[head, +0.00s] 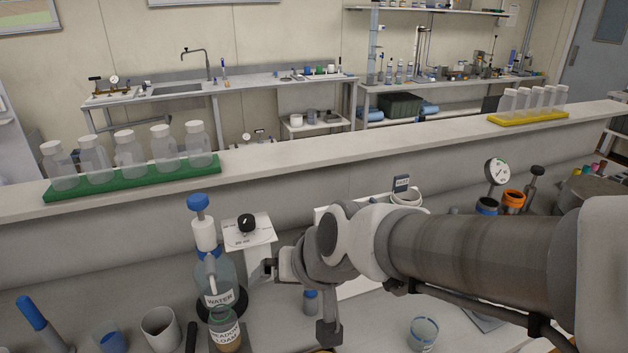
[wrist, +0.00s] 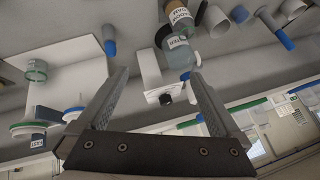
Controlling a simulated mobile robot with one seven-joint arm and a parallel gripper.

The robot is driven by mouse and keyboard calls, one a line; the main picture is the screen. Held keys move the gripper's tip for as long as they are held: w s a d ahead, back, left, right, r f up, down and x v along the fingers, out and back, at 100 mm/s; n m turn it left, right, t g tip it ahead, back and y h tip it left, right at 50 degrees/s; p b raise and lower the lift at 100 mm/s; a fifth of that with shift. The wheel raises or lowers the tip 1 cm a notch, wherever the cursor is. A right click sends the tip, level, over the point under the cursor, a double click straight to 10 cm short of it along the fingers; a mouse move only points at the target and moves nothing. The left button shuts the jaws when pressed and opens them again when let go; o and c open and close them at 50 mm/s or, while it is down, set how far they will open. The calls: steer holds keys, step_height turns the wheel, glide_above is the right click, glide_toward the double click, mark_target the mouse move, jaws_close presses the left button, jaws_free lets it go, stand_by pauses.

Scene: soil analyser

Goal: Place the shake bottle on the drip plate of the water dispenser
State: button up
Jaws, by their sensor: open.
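The shake bottle (head: 226,330), a clear bottle with a white loam label and brown soil at its bottom, stands upright in front of the water dispenser (head: 218,280). It appears to stand on a dark plate beneath the spout, which looks like the drip plate; its contact is cut off by the frame edge. The dispenser is a clear bottle labelled WATER with a blue-topped pump. In the wrist view the shake bottle (wrist: 181,17) shows at the top, beyond the dispenser bottle (wrist: 182,55). My gripper (wrist: 158,76) is open and empty, apart from the shake bottle.
A white box with a black knob (head: 247,224) stands right beside the dispenser, close to my gripper. A grey cup (head: 160,328) and a blue cup (head: 112,342) stand to the left. A raised shelf behind carries a green rack (head: 135,180) of bottles.

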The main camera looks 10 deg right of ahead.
steer(key=s+d+r+h, duration=0.4)
steer(key=s+d, duration=0.5)
steer(key=d, duration=0.4)
steer(key=shift+s+d+r+g, duration=0.15)
steer(key=shift+d+r+g, duration=0.05)
steer(key=shift+g, duration=0.1)
